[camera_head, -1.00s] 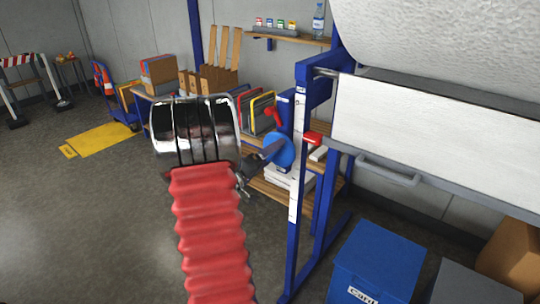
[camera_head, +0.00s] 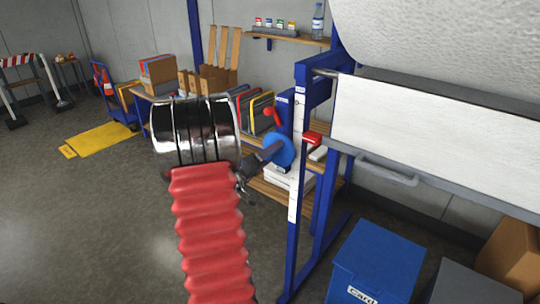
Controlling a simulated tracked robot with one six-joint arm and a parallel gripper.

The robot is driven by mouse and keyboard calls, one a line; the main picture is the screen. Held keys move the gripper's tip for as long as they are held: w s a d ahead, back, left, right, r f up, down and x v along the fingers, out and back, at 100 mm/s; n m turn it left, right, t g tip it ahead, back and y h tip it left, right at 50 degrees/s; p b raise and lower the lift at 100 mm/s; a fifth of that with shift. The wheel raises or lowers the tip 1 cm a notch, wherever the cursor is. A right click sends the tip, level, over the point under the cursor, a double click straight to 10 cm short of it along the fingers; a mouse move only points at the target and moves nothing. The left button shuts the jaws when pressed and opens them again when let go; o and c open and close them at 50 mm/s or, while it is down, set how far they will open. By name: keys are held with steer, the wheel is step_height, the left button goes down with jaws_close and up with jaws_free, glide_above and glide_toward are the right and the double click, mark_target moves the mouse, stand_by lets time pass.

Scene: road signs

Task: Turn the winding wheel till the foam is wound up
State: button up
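The winding wheel (camera_head: 281,150) is a blue disc on the left side of the blue upright frame. A red handle (camera_head: 275,117) shows just above it. My gripper (camera_head: 262,157) is dark and small behind my chrome and red arm, close to the wheel's left side. Its fingers are too small and partly hidden to tell whether they are open or touch the wheel. A large white textured roll (camera_head: 450,35), apparently foam, fills the top right. A white sheet or panel (camera_head: 430,130) shows below it.
A red knob (camera_head: 312,139) sticks out of the frame (camera_head: 297,190) right of the wheel. A blue bin (camera_head: 378,265) and a cardboard box (camera_head: 512,256) stand below the roll. Shelves with folders (camera_head: 262,112) are behind.

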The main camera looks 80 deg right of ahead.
steer(key=shift+m, duration=0.3)
steer(key=m, duration=1.7)
steer(key=shift+s+a+m, duration=0.25)
steer(key=shift+s+m, duration=0.1)
steer(key=shift+m, duration=0.05)
steer(key=m, duration=0.5)
steer(key=shift+s+f, duration=0.15)
steer(key=shift+f, duration=0.05)
steer(key=shift+m, duration=0.3)
steer(key=o, duration=1)
steer(key=shift+r, duration=0.1)
